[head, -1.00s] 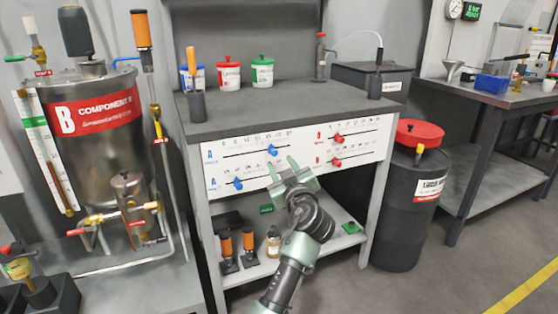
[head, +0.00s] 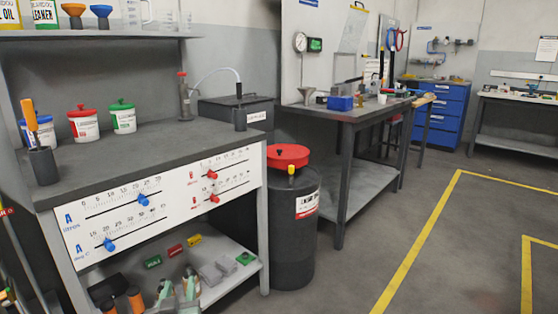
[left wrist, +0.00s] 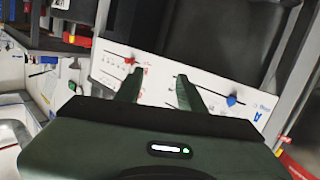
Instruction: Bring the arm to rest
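My left gripper (head: 178,283) shows at the bottom edge of the head view, in front of the workbench's lower shelf. Its two pale green fingers stand apart with nothing between them. In the left wrist view the fingers of the left gripper (left wrist: 160,88) are also spread and empty, facing the white slider panel (left wrist: 215,104). There is a visible gap in the head view between the fingers and the panel (head: 170,202) above them. Most of my left arm is below the picture. My right gripper is in neither view.
The workbench (head: 140,148) carries red (head: 83,124) and green-lidded (head: 122,117) tubs. A dark drum with a red lid (head: 288,157) stands right of it. A second bench (head: 350,116) is behind. Open floor (head: 400,265) with yellow lines lies at the right.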

